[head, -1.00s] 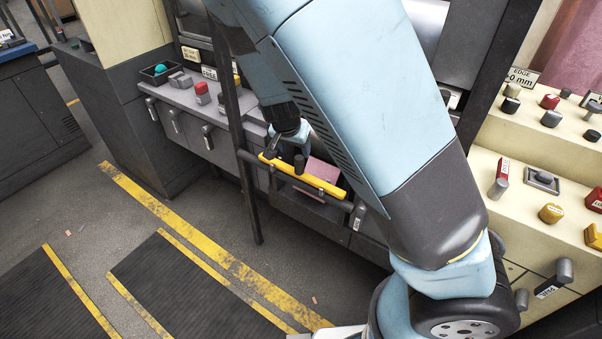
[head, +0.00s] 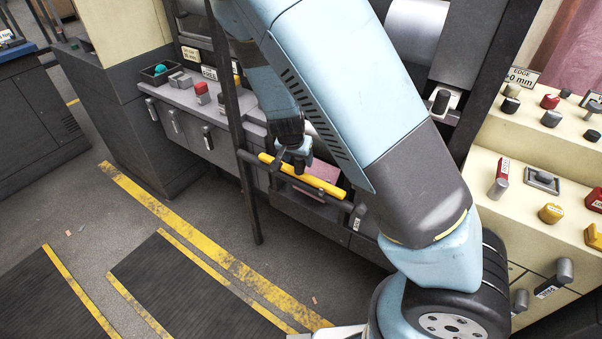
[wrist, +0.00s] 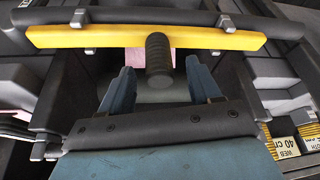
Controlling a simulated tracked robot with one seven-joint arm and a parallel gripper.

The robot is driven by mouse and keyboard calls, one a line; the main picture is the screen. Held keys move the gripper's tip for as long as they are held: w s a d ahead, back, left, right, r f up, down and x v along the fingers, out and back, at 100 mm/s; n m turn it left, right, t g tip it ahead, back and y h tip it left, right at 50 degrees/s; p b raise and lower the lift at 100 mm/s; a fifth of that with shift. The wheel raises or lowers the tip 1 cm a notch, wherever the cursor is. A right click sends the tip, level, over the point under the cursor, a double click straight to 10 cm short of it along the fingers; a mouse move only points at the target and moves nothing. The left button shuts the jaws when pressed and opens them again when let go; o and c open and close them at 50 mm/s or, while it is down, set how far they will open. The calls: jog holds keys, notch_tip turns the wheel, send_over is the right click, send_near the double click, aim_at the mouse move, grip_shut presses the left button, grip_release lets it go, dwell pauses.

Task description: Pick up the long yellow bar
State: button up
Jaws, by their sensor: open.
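The long yellow bar (head: 318,185) lies level along the front of the machine in the head view. It also spans the top of the wrist view (wrist: 210,39), against a dark rail and held by small grey clips. My gripper (head: 297,165) is just behind and above the bar's left half in the head view. In the wrist view my gripper (wrist: 158,85) is open. Its blue fingers stand apart from the bar, with a dark ribbed handle (wrist: 159,60) showing between them. Nothing is held.
A dark upright post (head: 240,140) stands left of the bar. A panel with a red button (head: 202,92) is further left. A cream console (head: 545,190) with knobs stands at right.

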aim_at(300, 162)
jog(key=shift+x, duration=1.6)
grip_shut()
